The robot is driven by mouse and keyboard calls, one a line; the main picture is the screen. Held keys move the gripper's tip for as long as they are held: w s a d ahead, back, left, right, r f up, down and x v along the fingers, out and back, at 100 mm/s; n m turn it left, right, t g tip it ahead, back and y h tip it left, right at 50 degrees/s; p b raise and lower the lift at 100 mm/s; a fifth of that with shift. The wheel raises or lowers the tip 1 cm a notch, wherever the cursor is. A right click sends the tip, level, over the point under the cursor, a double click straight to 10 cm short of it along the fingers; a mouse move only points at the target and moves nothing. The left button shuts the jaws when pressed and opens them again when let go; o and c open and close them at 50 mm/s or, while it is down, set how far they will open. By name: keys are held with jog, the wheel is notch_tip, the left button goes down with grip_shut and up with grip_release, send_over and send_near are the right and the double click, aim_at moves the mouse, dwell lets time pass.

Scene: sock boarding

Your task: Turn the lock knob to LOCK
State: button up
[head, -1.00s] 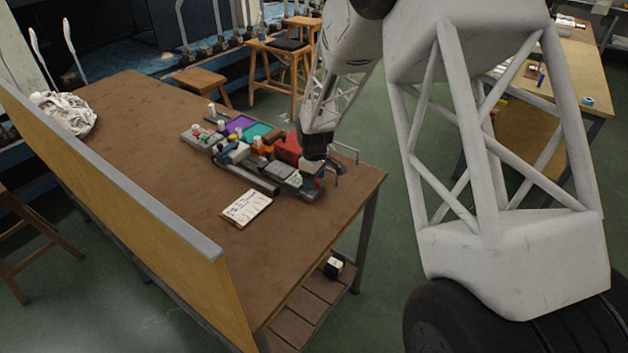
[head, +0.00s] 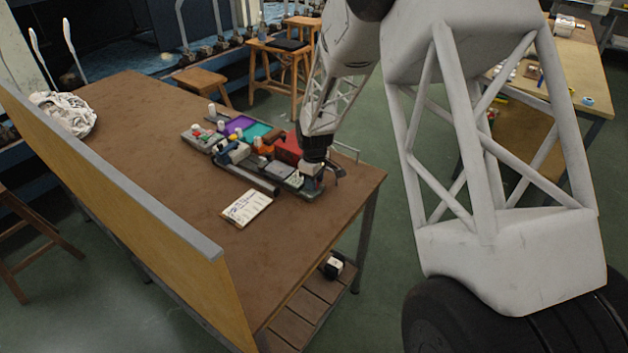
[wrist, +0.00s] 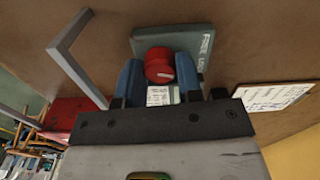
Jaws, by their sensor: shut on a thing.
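The lock knob (wrist: 159,65) is red and round with a pale mark, and it shows between the two blue fingers of my gripper (wrist: 160,75) in the wrist view. It sits on a grey-green plate (wrist: 198,42) lettered FREE and LOCK at its right. My gripper is shut on the knob. A white label lies just below the knob. In the head view my gripper (head: 313,170) is low at the near right end of the machine on the table, and the knob is hidden there.
The brown table (head: 160,150) carries the machine with purple and teal parts (head: 240,125). A metal bar frame (wrist: 75,60) rises left of the gripper. A written card (head: 246,208) lies nearby. A yellow board (head: 120,200) edges the table; white cloth (head: 62,112) lies at the far left.

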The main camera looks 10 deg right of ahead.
jog(key=shift+m, duration=1.3)
jog(key=o, duration=0.9)
jog(key=shift+r, duration=3.9)
